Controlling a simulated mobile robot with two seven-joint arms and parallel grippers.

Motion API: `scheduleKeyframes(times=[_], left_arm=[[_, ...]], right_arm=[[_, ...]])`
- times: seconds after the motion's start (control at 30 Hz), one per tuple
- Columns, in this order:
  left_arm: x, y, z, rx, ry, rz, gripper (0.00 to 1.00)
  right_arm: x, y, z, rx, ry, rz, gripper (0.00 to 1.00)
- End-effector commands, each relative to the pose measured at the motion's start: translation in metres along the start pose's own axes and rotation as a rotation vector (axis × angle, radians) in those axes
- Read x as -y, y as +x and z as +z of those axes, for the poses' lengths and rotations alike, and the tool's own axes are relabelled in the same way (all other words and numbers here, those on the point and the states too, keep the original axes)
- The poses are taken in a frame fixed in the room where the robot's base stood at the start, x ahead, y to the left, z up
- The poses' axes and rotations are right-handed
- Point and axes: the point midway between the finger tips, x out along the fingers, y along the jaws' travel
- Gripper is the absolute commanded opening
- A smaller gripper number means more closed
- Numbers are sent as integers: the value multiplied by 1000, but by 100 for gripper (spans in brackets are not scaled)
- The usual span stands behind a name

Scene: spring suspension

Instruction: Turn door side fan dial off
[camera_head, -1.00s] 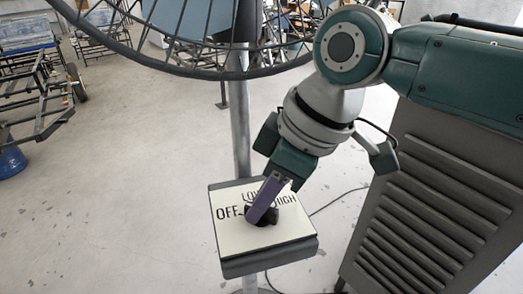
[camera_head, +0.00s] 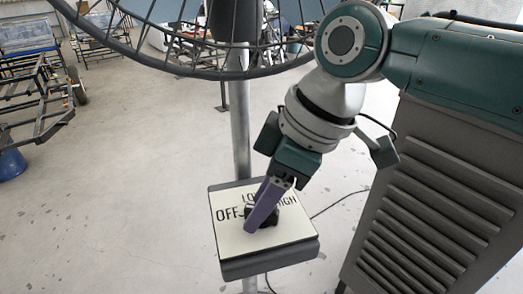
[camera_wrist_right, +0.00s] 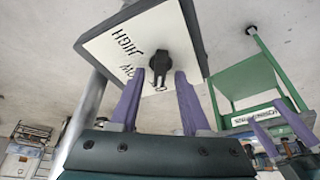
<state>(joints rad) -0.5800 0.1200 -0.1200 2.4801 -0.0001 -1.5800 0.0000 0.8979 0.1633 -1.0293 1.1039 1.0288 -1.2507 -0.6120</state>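The fan dial is a black knob (camera_head: 271,214) on a white panel (camera_head: 291,232) marked OFF, LOW and HIGH. In the head view a purple finger covers part of it. My right gripper (camera_head: 251,226) reaches down over the panel. In the right wrist view the knob (camera_wrist_right: 160,64) sits between the fingertips of my right gripper (camera_wrist_right: 159,71), with a gap on each side. The knob's exact pointing direction is hard to tell. My left gripper (camera_wrist_right: 265,112) shows small at the right of the wrist view, its fingers apart and empty.
A metal post (camera_head: 240,130) rises behind the panel to a large round fan guard (camera_head: 190,70). A cable (camera_head: 340,200) runs right of the panel. In the wrist view a green frame (camera_wrist_right: 245,80) stands at the right.

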Motion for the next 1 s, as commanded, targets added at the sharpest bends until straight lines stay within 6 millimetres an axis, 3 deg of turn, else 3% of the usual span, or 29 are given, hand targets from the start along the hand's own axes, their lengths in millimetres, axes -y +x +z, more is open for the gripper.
scheduleKeyframes(times=[0.33, 0.7, 1.0], left_arm=[[0, -3, -1, 0, 0, 0, 100], [1, -15, -5, 0, 0, 0, 100], [0, -16, -5, 0, 0, 0, 100]], right_arm=[[0, -8, -1, -2, -1, 1, 49], [-1, -78, -1, -2, -2, 4, 49], [0, -100, 0, 0, 1, 1, 49]])
